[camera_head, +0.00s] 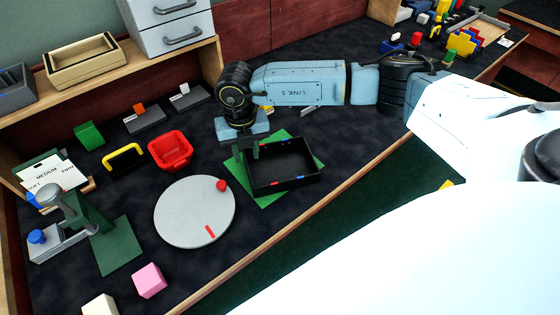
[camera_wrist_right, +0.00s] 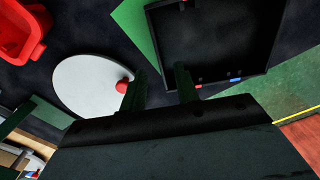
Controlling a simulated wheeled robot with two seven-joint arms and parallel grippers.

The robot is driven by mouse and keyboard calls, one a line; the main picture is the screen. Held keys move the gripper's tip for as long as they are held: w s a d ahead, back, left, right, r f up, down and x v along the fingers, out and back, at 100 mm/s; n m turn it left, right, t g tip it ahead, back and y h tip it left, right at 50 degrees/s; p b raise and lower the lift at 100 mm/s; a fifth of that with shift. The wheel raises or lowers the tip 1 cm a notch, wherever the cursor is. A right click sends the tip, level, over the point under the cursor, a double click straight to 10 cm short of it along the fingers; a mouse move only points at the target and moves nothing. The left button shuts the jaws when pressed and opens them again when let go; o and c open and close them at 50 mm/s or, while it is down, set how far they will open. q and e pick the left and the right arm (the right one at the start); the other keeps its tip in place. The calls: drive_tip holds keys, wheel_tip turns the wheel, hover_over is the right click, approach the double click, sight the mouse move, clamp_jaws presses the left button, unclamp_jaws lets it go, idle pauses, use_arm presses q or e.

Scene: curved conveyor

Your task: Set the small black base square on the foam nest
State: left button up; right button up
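The small black base (camera_head: 290,181) is a shallow open tray with red and blue marks on its rim. It lies over a green square (camera_head: 268,202), which may be the foam nest; green shows past its sides, and I cannot tell whether it is seated. In the right wrist view the black base (camera_wrist_right: 215,35) fills the upper right, with the green sheet (camera_wrist_right: 132,22) beside it. My right gripper (camera_head: 246,154) points down at the base's left wall. In the wrist view its fingers (camera_wrist_right: 160,72) are apart, one outside the wall and one overlapping it. My left gripper is out of view.
A grey turntable (camera_head: 185,215) with red marks lies left of the base. A red bin (camera_head: 170,150), a yellow-and-black handle (camera_head: 124,159) and a green stand (camera_head: 118,248) are farther left. A pink cube (camera_head: 149,280) is near the front. The table edge runs close by on the right.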

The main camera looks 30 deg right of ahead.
sight(247, 164)
wheel_tip(247, 164, down, 5)
drive_tip(key=shift+w+f+b, duration=0.1)
drive_tip(key=shift+b, duration=0.25)
drive_tip(key=shift+c, duration=0.4)
clamp_jaws()
